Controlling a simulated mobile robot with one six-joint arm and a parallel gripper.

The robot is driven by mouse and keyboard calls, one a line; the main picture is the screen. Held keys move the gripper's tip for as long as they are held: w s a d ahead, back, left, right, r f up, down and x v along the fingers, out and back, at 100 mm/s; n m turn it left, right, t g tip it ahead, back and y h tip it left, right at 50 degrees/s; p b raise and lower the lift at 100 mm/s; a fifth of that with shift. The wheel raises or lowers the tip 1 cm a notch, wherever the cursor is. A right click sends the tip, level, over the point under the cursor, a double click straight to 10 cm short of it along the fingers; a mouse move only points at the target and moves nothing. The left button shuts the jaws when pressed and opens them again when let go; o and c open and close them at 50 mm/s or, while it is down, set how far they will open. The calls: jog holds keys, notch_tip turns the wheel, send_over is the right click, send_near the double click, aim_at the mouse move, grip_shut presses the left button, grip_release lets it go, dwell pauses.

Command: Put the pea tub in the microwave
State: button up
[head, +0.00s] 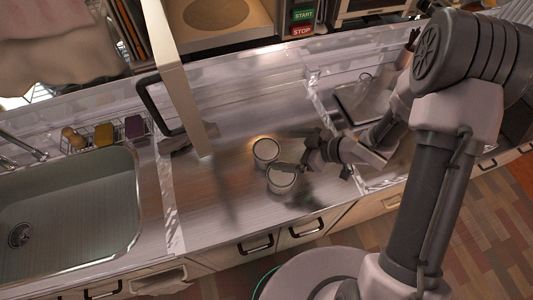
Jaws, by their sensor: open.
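Two small round metallic-looking containers stand upright on the steel counter: a rear one (265,152) and a front one (283,179). Their contents and labels are too small to read, so I cannot tell which is the pea tub. My gripper (302,160) is open and comes in from the right. One finger reaches across the far rim of the front container, between the two. I cannot tell whether it touches either. The microwave (303,15) is at the top, with START and STOP buttons. Its door (178,75) stands open toward me, showing the round turntable (215,13), which looks empty.
The door's dark handle (155,105) sticks out left. A sink (70,215) lies left, with a wire rack (105,134) of sponges behind it. A glossy tray-like object (362,98) is right of my gripper. Counter left of the containers is clear.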

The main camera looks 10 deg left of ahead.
aim_at(266, 149)
jog(key=b+x, duration=0.3)
jog(key=x, duration=0.6)
jog(key=shift+s+a, duration=0.1)
jog(key=shift+c, duration=0.2)
jog(key=c, duration=1.7)
jog(key=shift+r, duration=0.2)
